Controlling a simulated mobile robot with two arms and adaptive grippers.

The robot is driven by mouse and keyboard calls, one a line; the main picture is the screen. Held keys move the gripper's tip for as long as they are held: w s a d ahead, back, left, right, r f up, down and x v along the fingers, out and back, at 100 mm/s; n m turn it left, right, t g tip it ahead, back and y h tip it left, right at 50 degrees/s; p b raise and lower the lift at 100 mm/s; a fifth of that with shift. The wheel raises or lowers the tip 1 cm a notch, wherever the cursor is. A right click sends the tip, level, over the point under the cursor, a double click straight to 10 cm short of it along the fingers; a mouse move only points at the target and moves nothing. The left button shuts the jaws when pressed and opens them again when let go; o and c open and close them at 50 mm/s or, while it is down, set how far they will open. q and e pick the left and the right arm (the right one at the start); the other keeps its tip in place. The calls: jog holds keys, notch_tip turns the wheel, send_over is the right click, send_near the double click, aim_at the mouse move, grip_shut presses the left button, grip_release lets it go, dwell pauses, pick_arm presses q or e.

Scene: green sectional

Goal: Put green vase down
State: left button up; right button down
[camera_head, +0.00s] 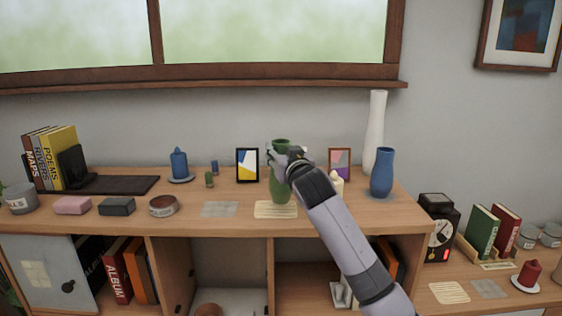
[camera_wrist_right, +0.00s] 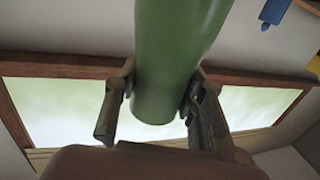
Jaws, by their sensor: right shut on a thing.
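The green vase (camera_head: 280,188) is upright at the middle of the wooden sideboard top (camera_head: 235,188). Its base shows at the back edge of a cream lined mat (camera_head: 276,210); I cannot tell whether it touches the surface. My right gripper (camera_head: 285,158) is shut on the vase's upper part and hides some of it. In the right wrist view, the green vase (camera_wrist_right: 180,45) sits between the two fingers of my right gripper (camera_wrist_right: 158,88). My left gripper is not in view.
A blue vase (camera_head: 382,173), a tall white vase (camera_head: 375,132), a cream candle (camera_head: 336,185) and a picture frame (camera_head: 340,163) stand to the right. Another frame (camera_head: 247,165) stands just left. A grey mat (camera_head: 219,209) lies bare to the left.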

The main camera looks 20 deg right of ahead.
notch_tip(320, 180, down, 2)
jog(key=shift+w+f, duration=0.1)
jog(key=shift+f, duration=0.1)
jog(key=shift+f, duration=0.15)
jog(key=c, duration=1)
grip_release()
jog(key=shift+f, duration=0.15)
jog(key=shift+c, duration=0.2)
jog(key=shift+s, duration=0.3)
jog(key=s+b, duration=0.3)
jog(key=s, duration=0.8)
jog(key=shift+s, duration=0.3)
